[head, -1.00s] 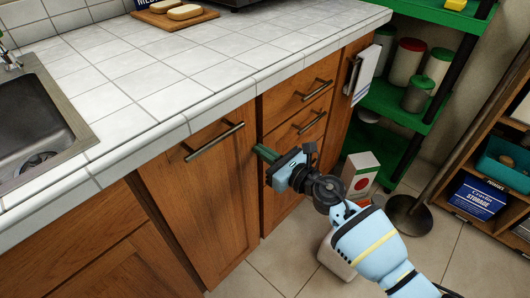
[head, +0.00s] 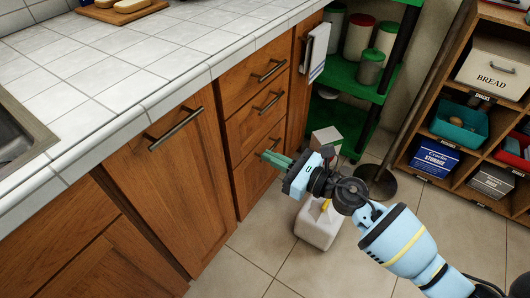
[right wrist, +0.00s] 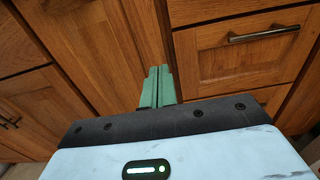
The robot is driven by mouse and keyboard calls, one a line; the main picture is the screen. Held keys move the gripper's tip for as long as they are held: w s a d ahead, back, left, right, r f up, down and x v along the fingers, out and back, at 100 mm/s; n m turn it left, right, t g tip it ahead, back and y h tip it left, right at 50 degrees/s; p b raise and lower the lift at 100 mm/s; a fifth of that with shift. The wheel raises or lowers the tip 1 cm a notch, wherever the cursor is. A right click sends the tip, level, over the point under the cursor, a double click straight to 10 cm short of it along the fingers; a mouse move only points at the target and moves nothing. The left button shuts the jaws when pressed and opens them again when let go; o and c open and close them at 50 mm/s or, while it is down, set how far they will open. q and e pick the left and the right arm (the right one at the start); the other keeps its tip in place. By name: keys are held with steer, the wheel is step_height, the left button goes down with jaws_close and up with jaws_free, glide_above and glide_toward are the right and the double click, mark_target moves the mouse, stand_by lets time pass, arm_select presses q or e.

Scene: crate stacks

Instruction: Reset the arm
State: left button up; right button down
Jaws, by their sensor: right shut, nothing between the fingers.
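My right gripper (head: 276,158) has green fingers and a light blue body. In the head view it is in front of the wooden drawers (head: 252,130), with its arm coming in from the lower right. Its fingers are shut together with nothing between them. In the right wrist view the closed fingers (right wrist: 157,88) point toward the cabinet front, near the seam between a door (right wrist: 85,60) and a drawer (right wrist: 240,50). I cannot tell whether they touch the wood. My left gripper is not in view.
A white tiled counter (head: 150,70) with a sink (head: 15,140) runs along the left. A white jug (head: 318,225) stands on the floor beneath my arm. A green shelf (head: 345,105), a pole on a round base (head: 377,183) and a wooden cubby rack (head: 470,100) stand right. The floor at front is clear.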

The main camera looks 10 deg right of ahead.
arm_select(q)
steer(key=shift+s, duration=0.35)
